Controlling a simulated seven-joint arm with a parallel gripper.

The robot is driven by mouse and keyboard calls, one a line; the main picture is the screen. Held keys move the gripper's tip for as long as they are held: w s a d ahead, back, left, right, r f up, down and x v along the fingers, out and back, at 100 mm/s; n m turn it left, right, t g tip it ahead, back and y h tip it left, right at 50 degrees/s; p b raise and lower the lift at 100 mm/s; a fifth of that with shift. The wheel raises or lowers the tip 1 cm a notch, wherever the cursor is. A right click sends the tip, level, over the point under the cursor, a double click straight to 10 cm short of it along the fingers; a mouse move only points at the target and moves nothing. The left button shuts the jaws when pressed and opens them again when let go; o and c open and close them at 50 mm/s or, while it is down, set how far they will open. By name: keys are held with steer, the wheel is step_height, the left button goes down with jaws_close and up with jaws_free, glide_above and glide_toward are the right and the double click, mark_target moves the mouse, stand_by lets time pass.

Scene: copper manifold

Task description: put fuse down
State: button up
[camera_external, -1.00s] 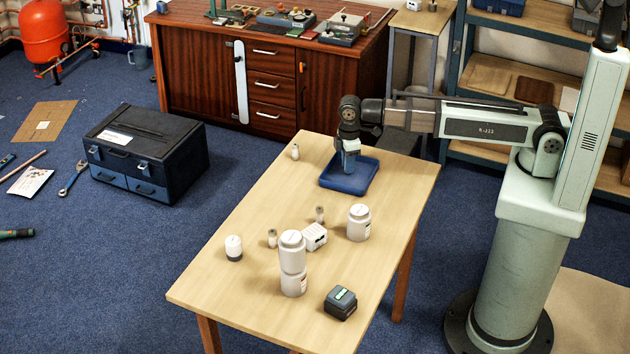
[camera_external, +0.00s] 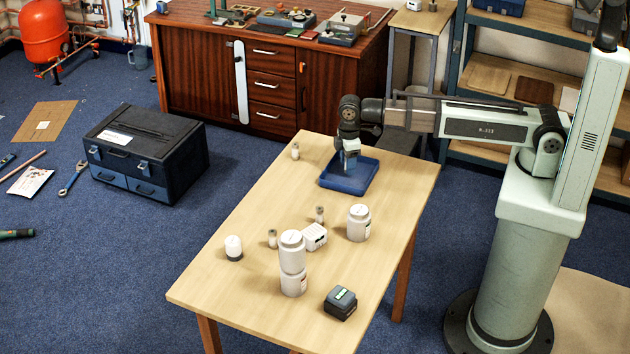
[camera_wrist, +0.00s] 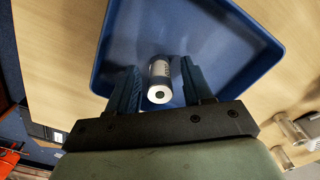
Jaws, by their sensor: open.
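The fuse (camera_wrist: 159,80) is a small white and grey cylinder with a dark hole in its end. In the wrist view it is in the blue tray (camera_wrist: 235,50), between my fingers. My gripper (camera_wrist: 160,85) is open, with a gap showing beside the fuse. In the external view my gripper (camera_external: 350,170) points down into the blue tray (camera_external: 367,180); the fuse cannot be made out there.
Several small fuses, one of them (camera_external: 295,152) near the far left edge, stand on the wooden table (camera_external: 240,290). White jars (camera_external: 359,223), a white block (camera_external: 314,237) and a dark box (camera_external: 340,303) stand nearer.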

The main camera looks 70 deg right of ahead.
step_height(320, 180, up, 12)
stand_by(0.6)
steer(key=shift+o, duration=0.5)
